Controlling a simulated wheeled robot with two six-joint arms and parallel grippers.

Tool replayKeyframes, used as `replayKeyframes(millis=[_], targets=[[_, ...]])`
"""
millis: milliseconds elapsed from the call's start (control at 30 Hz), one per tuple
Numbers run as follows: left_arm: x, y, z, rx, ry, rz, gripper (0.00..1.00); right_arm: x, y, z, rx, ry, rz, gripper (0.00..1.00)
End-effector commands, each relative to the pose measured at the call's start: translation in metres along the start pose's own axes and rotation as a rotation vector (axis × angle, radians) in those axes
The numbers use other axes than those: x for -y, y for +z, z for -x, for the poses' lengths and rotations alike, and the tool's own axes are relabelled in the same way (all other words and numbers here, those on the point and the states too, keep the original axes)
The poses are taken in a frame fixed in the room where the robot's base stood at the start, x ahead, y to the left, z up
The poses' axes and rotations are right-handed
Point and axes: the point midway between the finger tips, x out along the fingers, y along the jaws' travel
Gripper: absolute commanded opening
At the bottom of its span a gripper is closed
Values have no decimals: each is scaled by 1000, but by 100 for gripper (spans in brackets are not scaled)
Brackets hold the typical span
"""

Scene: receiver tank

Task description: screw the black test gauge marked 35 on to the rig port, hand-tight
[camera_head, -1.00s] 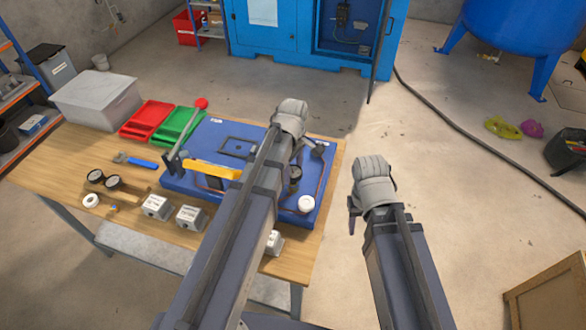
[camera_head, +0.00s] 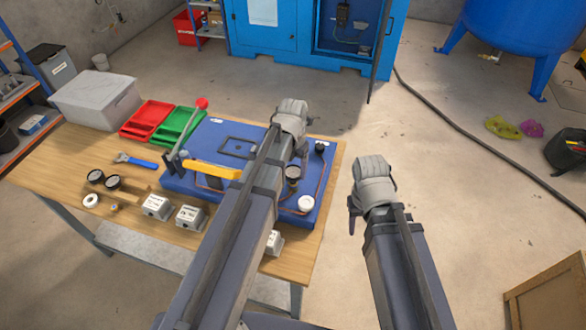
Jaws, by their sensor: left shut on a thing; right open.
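A round gauge (camera_head: 293,172) with a dark rim and greyish face stands over the right part of the blue rig (camera_head: 215,140). Its marking is too small to read. My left gripper (camera_head: 301,152) reaches down over the rig just behind this gauge and is shut, apparently on it; the contact is mostly hidden by my arm. The port under the gauge is largely hidden, so I cannot tell how far any thread is engaged. Two more dark-rimmed gauges (camera_head: 96,176) (camera_head: 114,183) lie in a wooden holder at the left. My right gripper (camera_head: 353,216) is open and empty, right of the bench.
The rig carries a yellow bar (camera_head: 212,171), a red-knobbed lever (camera_head: 201,103), a black knob (camera_head: 320,147) and a white round part (camera_head: 306,203). A blue-handled wrench (camera_head: 137,161), grey blocks (camera_head: 157,207), and red (camera_head: 150,118) and green (camera_head: 178,124) trays share the bench (camera_head: 60,168).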

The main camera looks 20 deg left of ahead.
Motion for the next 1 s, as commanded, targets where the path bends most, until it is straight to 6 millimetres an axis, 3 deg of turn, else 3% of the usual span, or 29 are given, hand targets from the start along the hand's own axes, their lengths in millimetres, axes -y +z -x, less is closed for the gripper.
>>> replayKeyframes(millis=[1000], targets=[[0, 0, -8, 0, 0, -3, 0, 1, 0, -8, 0, 0, 0, 50]])
